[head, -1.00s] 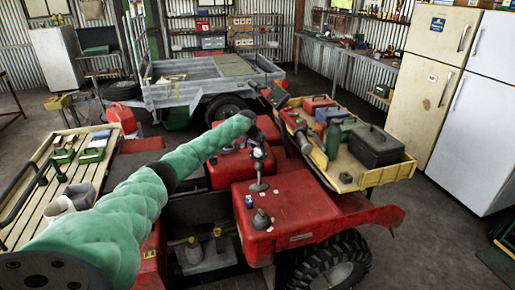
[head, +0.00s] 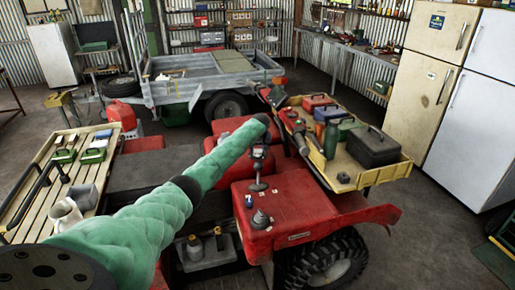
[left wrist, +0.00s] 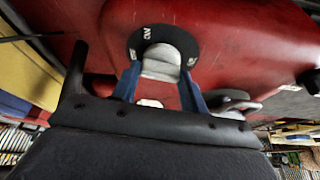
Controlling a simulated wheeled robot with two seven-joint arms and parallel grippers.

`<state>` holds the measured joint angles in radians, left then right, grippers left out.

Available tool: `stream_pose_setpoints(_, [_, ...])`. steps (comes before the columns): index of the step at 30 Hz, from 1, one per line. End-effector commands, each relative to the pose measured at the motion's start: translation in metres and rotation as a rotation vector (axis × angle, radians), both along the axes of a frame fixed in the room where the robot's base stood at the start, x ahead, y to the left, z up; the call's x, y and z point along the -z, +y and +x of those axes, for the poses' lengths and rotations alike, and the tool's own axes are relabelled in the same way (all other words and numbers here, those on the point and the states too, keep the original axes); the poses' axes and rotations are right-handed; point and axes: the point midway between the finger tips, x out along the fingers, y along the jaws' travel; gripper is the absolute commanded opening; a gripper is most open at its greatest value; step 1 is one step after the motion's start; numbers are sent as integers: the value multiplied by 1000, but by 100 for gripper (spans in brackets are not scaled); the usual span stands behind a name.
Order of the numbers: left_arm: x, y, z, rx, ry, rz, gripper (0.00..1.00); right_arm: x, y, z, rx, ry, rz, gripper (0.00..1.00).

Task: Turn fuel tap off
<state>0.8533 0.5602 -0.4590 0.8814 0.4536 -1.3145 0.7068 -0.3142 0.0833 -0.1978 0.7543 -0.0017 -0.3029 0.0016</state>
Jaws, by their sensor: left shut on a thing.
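The fuel tap (left wrist: 162,62) shows in the left wrist view as a grey lever on a round black dial with white lettering, against red bodywork. One mark on the dial seems to read ON; the others are hard to read. My left gripper (left wrist: 160,76) has its two blue fingers on either side of the lever and is shut on it. The tap cannot be made out there. My right gripper is not in view.
A yellow rack (head: 345,178) with boxes and cans is at the quad's right. A grey trailer (head: 180,95) stands behind.

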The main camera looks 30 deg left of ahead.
Motion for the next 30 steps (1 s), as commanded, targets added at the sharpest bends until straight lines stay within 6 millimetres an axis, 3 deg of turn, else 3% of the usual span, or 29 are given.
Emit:
stream_pose_setpoints(9, [-1,0,1,-116,0,1,21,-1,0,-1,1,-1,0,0])
stream_pose_setpoints(25, [-1,0,1,-136,0,0,21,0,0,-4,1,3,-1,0])
stream_pose_setpoints(26, [-1,0,1,-136,0,0,48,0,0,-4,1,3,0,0])
stream_pose_setpoints(28, [-1,0,1,-136,0,0,61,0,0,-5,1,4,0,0])
stream_pose_setpoints(30, [0,-1,1,-136,0,0,65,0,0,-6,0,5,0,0])
